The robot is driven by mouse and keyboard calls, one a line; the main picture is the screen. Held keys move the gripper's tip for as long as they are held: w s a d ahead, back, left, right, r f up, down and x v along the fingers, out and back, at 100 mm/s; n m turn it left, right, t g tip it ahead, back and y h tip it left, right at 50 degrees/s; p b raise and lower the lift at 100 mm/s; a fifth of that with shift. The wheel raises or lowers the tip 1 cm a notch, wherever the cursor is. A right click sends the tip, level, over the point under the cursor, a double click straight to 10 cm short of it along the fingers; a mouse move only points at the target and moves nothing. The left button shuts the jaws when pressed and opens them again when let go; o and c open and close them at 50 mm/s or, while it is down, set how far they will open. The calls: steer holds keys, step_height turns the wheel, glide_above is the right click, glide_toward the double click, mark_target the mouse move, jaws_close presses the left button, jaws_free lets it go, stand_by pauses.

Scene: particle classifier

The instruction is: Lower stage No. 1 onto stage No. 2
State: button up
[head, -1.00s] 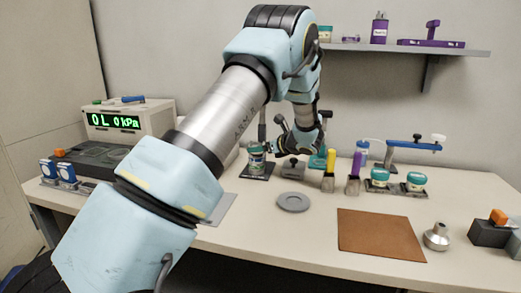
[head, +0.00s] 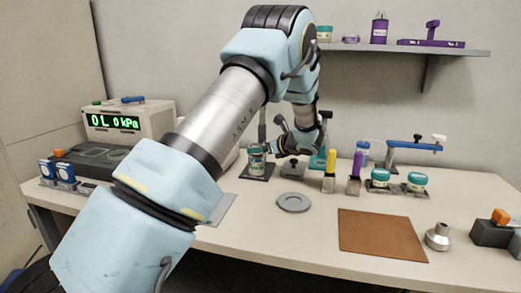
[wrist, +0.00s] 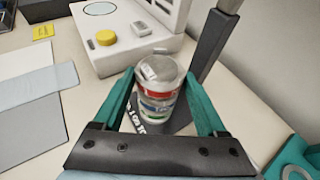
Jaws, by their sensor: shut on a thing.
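My gripper (wrist: 158,78) has its teal fingers on either side of a clear, cylindrical piece at the top of a banded stack, and it is shut on this piece, which I take as stage No. 1 (wrist: 157,72). A red band shows near the top, with blue and green bands below, where stage No. 2 (wrist: 157,112) seems to be. Blur hides the seam, so I cannot tell whether the two touch. In the head view the stack (head: 257,157) stands upright on a dark base plate (head: 258,173); my gripper is partly hidden there by the arm.
A dark post (wrist: 214,42) stands close to the right of the stack. A white instrument with a yellow button (wrist: 106,37) is behind it. A grey disc (head: 293,202), yellow and purple tools, teal-lidded jars (head: 380,177) and a brown mat (head: 380,232) lie to the right.

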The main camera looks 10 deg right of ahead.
steer(key=shift+f+b, duration=0.3)
steer(key=shift+b, duration=0.15)
stand_by(0.3)
steer(key=o, duration=1.4)
steer(key=shift+o, duration=0.2)
steer(key=b+v, duration=0.2)
steer(key=v, duration=0.8)
steer(key=w+a+r+m+h+p, duration=0.25)
steer(key=a+m+h, duration=0.2)
steer(key=m, duration=0.55)
steer(key=w+a+r+m+h+p, duration=0.1)
steer(key=a+r+m+h, duration=0.2)
steer(key=a+m, duration=0.5)
steer(key=s+a+f+m+g+p, duration=0.1)
steer(key=s+a+f+m+g, duration=0.2)
steer(key=s+a+m, duration=0.6)
steer(key=s+a+f+m+g+y+p, duration=0.1)
steer(key=s+a+f+m+g, duration=0.2)
steer(key=s+a+m+g, duration=0.4)
steer(key=s+a+m, duration=0.3)
steer(key=s+m, duration=0.5)
steer(key=s, duration=0.2)
steer(key=shift+a+m+p, duration=0.25)
steer(key=shift+m+p, duration=0.15)
